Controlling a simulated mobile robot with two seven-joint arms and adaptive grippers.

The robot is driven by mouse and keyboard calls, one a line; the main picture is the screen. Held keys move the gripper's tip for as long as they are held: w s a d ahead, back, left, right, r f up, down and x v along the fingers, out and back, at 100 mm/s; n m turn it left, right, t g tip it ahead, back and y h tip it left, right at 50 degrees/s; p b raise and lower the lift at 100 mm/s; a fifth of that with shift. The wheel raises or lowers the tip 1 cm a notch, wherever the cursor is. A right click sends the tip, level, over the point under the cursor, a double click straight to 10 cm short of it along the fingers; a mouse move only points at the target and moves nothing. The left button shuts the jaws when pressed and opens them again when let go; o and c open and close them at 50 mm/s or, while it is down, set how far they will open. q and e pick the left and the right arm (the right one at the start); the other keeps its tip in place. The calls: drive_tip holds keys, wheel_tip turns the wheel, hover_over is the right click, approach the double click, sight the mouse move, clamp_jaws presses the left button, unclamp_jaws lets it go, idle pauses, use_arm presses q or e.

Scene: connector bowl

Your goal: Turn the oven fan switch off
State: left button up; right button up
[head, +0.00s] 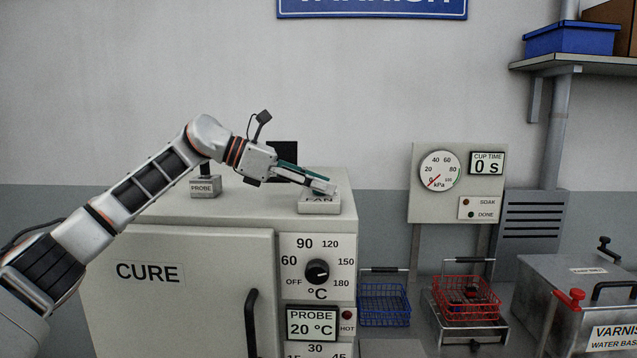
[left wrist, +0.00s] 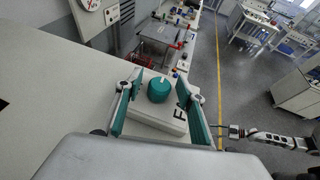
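The fan switch is a pale box (head: 320,205) marked FAN on top of the oven, at its right front. In the left wrist view the box (left wrist: 158,118) carries a teal round knob (left wrist: 158,90) with a small white mark near its far edge. My left gripper (head: 325,186) reaches over the box from the left. In the left wrist view its teal fingers (left wrist: 163,84) are open, one on each side of the knob, with gaps between. In the head view the gripper hides the knob. My right gripper (left wrist: 236,132) shows small at the right of the left wrist view.
The oven (head: 205,240) is marked CURE, with a dial (head: 317,271) and a display reading 20 °C on its front. A box marked PROBE (head: 205,187) stands on its top at left. Blue (head: 384,303) and red (head: 466,298) wire baskets stand to the right.

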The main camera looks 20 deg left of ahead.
use_arm(q)
drive_tip(key=c, duration=0.9)
